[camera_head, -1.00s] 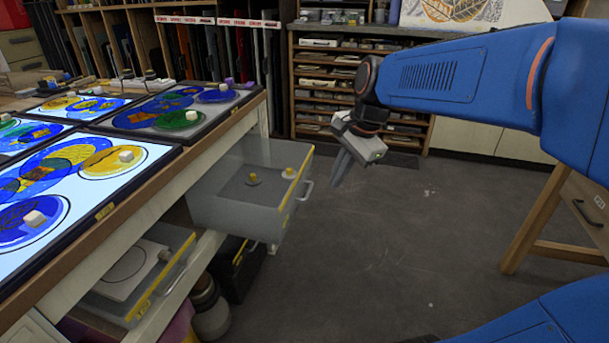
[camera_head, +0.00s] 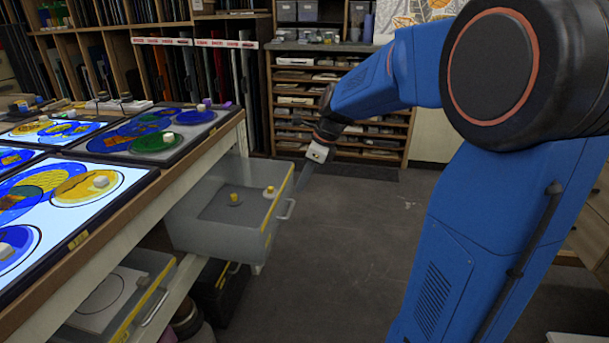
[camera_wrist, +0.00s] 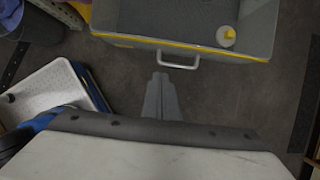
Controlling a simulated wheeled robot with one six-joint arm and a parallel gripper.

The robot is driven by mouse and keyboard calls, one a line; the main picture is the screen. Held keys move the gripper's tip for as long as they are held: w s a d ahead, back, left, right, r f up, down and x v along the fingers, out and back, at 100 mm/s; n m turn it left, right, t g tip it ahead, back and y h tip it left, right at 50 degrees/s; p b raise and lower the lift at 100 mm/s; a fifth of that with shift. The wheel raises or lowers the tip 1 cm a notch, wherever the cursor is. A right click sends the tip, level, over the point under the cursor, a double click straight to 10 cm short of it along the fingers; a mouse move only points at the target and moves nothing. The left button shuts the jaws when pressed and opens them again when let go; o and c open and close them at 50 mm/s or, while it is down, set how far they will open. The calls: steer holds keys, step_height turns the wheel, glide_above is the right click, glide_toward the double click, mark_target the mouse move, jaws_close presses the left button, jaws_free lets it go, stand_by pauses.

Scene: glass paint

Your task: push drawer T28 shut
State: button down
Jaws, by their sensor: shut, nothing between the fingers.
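A translucent grey drawer (camera_head: 215,232) with a yellow-edged front stands pulled out from under the worktable; I cannot read a T28 label on it. The drawer's pale bar handle (camera_head: 287,210) also shows in the wrist view (camera_wrist: 178,62). My gripper (camera_head: 302,180) is shut and empty, just outside the drawer's front near the handle. In the wrist view my fingertips (camera_wrist: 160,76) point at the drawer front, just short of the handle, with a small gap.
A lower drawer (camera_head: 140,300) with a yellow edge also stands partly out. The worktable (camera_head: 145,178) carries lit panels with coloured glass. A dark box (camera_head: 225,290) is under the table. The floor (camera_head: 345,235) to the right of the drawer is clear. Shelves (camera_head: 345,75) line the back.

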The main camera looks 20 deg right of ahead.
mark_target(276, 206)
steer(key=w+a+f, duration=0.2)
steer(key=f, duration=0.1)
steer(key=a+f, duration=0.1)
steer(key=shift+w+a+f, duration=0.35)
steer(key=shift+w+a, duration=0.35)
steer(key=shift+a, duration=0.15)
steer(key=shift+w+a, duration=0.1)
steer(key=shift+a, duration=0.05)
steer(key=w+a, duration=1.2)
steer(key=a, duration=0.4)
steer(key=shift+a, duration=0.35)
